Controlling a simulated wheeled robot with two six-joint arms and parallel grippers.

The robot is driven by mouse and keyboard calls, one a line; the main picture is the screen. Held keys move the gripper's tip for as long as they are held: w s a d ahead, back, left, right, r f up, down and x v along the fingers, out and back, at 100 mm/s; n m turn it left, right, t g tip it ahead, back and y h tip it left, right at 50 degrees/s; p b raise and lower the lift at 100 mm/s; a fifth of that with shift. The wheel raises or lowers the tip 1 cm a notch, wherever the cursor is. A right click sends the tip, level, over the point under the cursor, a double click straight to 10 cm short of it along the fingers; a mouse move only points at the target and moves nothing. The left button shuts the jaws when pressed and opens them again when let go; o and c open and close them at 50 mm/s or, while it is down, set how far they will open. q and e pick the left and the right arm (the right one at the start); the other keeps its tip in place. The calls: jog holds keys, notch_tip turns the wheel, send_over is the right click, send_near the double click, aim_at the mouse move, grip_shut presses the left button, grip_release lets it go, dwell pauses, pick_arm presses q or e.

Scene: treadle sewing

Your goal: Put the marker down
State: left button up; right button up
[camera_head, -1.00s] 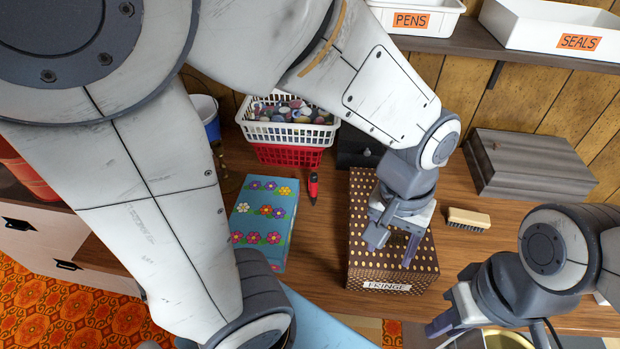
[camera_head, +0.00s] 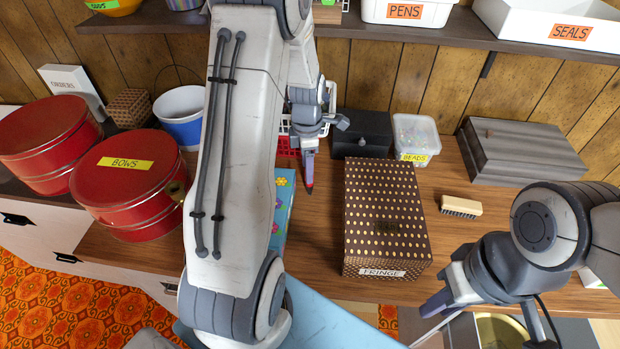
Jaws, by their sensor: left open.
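The marker (camera_head: 309,188) is mostly hidden; only a little red and its dark end show below my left gripper's fingers, over the wooden table. My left gripper (camera_head: 308,176) is open and right at the marker, pointing down beside the flowered box. Whether a finger touches the marker cannot be told. My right gripper (camera_head: 436,303) is at the lower right, in front of the fringe box's right corner, far from the marker; its finger gap is not clear.
The dotted fringe box (camera_head: 385,225) stands right of the marker. The blue flowered box (camera_head: 282,205) is partly behind my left arm. A black box (camera_head: 362,135), beads tub (camera_head: 416,138) and brush (camera_head: 461,206) stand around. Red bows tin (camera_head: 125,180) is left. Bare table shows between the flowered and fringe boxes.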

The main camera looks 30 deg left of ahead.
pick_arm(q)
jog(key=f, duration=0.5)
jog(key=shift+w+d+f, duration=0.2)
jog(key=shift+d+f, duration=0.05)
jog(key=shift+f, duration=0.15)
grip_shut()
